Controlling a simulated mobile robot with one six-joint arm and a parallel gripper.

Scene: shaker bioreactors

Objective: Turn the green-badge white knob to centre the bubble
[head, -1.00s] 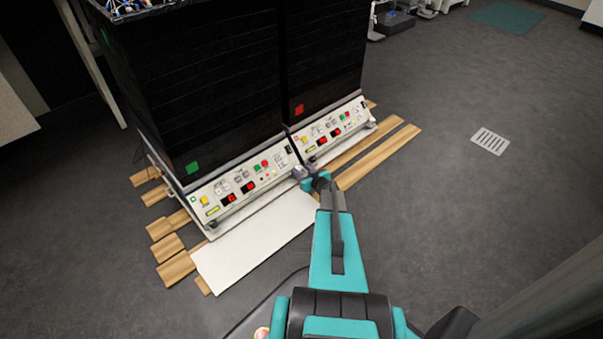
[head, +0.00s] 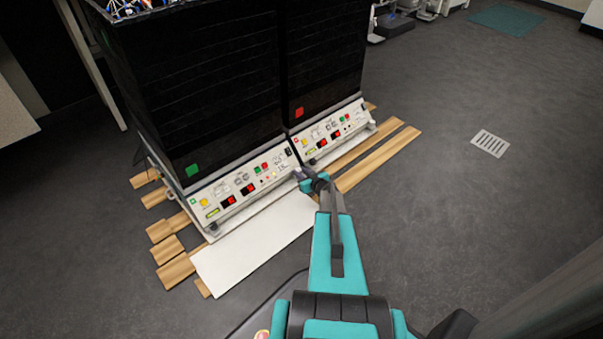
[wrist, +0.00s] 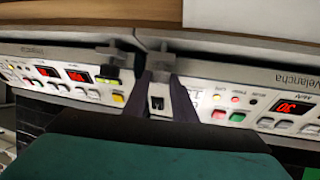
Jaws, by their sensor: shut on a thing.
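The machine with the green badge (head: 192,170) is the left one of two dark cabinets. My gripper (head: 302,176) is at the lower right front corner of its sloping control panel (head: 240,195), low over the floor. In the wrist view my gripper (wrist: 164,75) has its two dark fingers close together on a small part at that corner. The white knob itself is hidden or too small to make out between them. A yellow-green level window (head: 212,211) shows at the panel's left end; its bubble is too small to read.
The right cabinet with a red badge (head: 299,112) stands close beside; its grey corner foot (wrist: 108,58) is near my fingers. A white board (head: 255,250) and wooden planks (head: 380,158) lie on the floor around the bases. Open floor lies to the right.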

